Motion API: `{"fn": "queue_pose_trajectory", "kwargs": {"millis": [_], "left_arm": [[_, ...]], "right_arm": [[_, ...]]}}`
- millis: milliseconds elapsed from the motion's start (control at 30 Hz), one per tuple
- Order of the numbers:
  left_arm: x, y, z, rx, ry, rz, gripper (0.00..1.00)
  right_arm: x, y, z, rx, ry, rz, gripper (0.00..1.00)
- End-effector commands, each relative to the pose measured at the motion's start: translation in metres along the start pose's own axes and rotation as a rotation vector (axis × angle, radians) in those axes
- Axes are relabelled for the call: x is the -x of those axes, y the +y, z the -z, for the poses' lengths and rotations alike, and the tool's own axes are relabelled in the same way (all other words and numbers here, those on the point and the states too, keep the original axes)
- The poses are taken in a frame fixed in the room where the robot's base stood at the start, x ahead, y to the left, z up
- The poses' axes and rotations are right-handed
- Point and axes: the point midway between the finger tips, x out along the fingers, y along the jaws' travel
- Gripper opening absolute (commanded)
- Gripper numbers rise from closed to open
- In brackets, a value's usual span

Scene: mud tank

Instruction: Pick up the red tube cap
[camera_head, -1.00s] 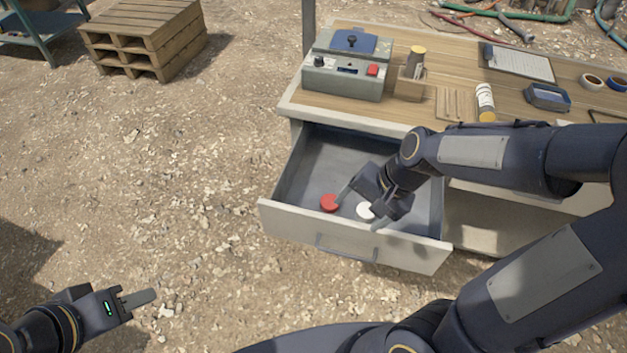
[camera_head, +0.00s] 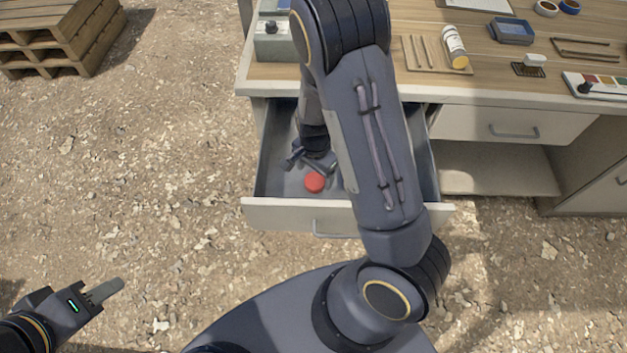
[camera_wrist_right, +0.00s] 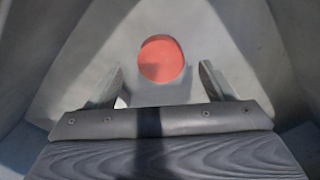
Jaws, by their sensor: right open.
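The red tube cap (camera_head: 314,183) lies on the floor of the open drawer (camera_head: 283,214). It also shows in the right wrist view (camera_wrist_right: 161,59), ahead of and between the fingertips, with a shadow on its left part. My right gripper (camera_head: 313,168) is inside the drawer, open and empty, just behind the cap in the head view; both fingers show apart in the right wrist view (camera_wrist_right: 160,78). My left gripper (camera_head: 106,291) is over the ground at lower left, away from the drawer; its finger gap is not clear.
Drawer walls enclose my right gripper. The desktop (camera_head: 470,85) holds a grey device (camera_head: 275,45), a bottle (camera_head: 454,46) and trays. Open ground lies left of the drawer.

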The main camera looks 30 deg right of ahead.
Motion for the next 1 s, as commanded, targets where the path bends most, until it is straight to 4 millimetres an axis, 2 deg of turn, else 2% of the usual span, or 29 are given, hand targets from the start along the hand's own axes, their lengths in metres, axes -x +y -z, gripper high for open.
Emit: {"fn": "queue_pose_trajectory", "kwargs": {"millis": [100, 200, 500, 867, 1000], "left_arm": [[-0.003, -0.001, -0.001, 0.000, 0.000, 0.000, 0.36], [-0.004, -0.002, -0.002, 0.000, 0.000, 0.000, 0.36], [-0.004, -0.002, -0.002, 0.000, 0.000, 0.000, 0.36], [-0.004, -0.002, -0.002, 0.000, 0.000, 0.000, 0.36], [-0.004, -0.002, -0.002, 0.000, 0.000, 0.000, 0.36]], "right_arm": [[-0.022, -0.001, -0.002, 0.001, -0.001, -0.004, 0.77], [-0.033, -0.001, -0.001, 0.001, -0.001, -0.003, 0.77], [-0.036, -0.002, -0.002, 0.002, -0.001, 0.000, 0.77], [-0.036, -0.002, -0.002, 0.002, -0.001, 0.000, 0.31], [-0.036, -0.002, -0.002, 0.002, -0.001, 0.000, 0.30]]}}
